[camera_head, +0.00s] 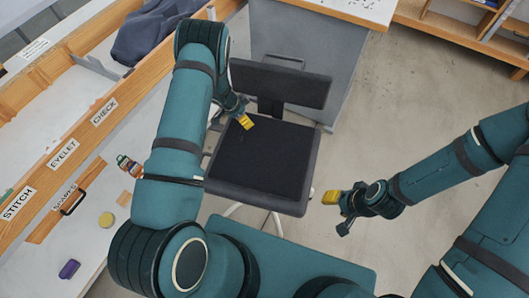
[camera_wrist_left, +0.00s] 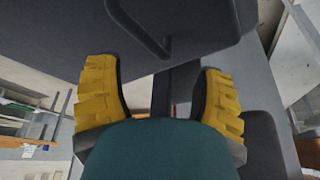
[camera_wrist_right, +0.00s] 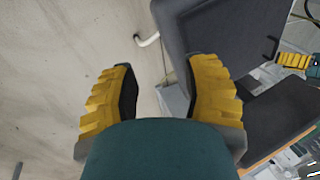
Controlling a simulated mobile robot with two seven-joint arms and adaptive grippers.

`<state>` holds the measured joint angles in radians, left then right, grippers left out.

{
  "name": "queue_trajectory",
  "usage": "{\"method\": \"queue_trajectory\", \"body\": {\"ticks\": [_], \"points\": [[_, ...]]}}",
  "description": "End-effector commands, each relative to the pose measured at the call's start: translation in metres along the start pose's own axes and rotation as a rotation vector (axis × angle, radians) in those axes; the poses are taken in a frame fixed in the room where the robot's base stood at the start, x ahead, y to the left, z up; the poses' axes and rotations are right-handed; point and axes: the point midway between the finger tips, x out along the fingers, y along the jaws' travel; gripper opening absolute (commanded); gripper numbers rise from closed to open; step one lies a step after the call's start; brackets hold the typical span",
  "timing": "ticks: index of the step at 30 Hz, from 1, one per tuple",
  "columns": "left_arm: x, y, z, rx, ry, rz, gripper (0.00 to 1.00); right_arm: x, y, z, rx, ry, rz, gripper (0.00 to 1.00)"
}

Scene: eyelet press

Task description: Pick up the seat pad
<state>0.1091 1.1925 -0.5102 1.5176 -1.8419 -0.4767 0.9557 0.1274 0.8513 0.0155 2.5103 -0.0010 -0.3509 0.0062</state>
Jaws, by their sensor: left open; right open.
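The seat pad (camera_head: 262,158) is a flat black square lying on the grey seat of the office chair (camera_head: 236,192). My left gripper (camera_head: 245,121) is open and empty over the pad's far left corner, close to the backrest. In the left wrist view a dark surface with a dark loop handle (camera_wrist_left: 166,47) fills the top, ahead of the spread yellow fingers. My right gripper (camera_head: 333,200) is open and empty, to the right of the chair and apart from it. The right wrist view also shows the pad (camera_wrist_right: 232,42), beyond the right finger.
The chair's backrest (camera_head: 281,84) rises behind the pad, in front of a grey cabinet (camera_head: 301,40). A wooden-edged bench (camera_head: 62,158) with labels runs along the left, holding a yellow disc (camera_head: 106,220) and a purple block (camera_head: 69,269). Floor (camera_head: 415,110) is clear on the right.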

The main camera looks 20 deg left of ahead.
Motion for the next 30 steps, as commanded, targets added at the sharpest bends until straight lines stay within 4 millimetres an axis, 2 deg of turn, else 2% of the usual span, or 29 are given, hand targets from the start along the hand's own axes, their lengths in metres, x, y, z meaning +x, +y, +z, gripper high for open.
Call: {"method": "queue_trajectory", "body": {"ticks": [5, 13, 17, 24, 26, 27, 30], "points": [[0.012, 0.001, 0.001, 0.001, 0.000, 0.001, 0.68, 0.003, 0.001, 0.001, -0.001, -0.003, 0.000, 0.47], [0.049, 0.001, 0.004, 0.002, 0.000, 0.000, 0.68, 0.014, 0.005, 0.002, -0.003, -0.003, -0.001, 0.47], [0.056, 0.001, 0.003, 0.000, 0.000, 0.000, 0.68, 0.015, 0.006, 0.002, -0.003, -0.002, 0.000, 0.47], [0.056, 0.001, 0.003, 0.000, 0.000, -0.001, 0.66, 0.015, 0.005, 0.002, -0.003, -0.001, 0.000, 0.47], [0.056, 0.001, 0.003, 0.000, 0.000, -0.001, 0.45, 0.015, 0.005, 0.002, -0.003, -0.001, 0.000, 0.47], [0.056, 0.001, 0.003, 0.000, 0.000, -0.001, 0.31, 0.015, 0.005, 0.002, -0.003, -0.001, 0.000, 0.47], [0.056, 0.001, 0.003, 0.000, 0.000, -0.001, 0.00, 0.015, 0.005, 0.002, -0.003, -0.001, 0.000, 0.47]]}}
